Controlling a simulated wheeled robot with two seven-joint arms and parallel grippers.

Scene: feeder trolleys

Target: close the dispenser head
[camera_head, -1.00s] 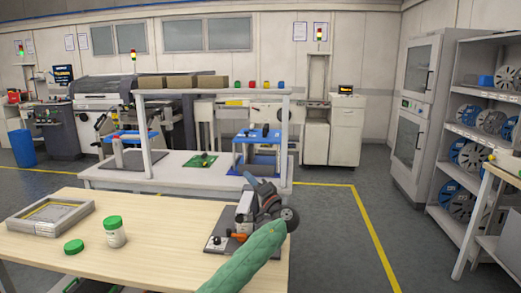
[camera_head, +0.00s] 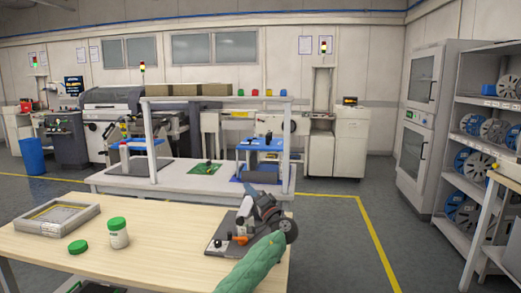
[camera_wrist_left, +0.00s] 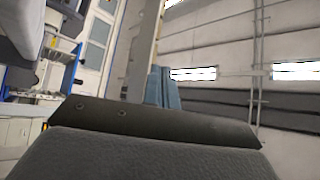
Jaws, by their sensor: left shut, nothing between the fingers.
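The dispenser (camera_head: 243,216) stands on the right part of the wooden table in the head view, with a dark base plate, a grey upright and an orange part low down. My left arm in its green sleeve comes up from the bottom edge. My right gripper is out of view.
A white workbench (camera_head: 120,182) stands behind. A shelf of reels (camera_head: 474,165) is at right, with open floor between.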

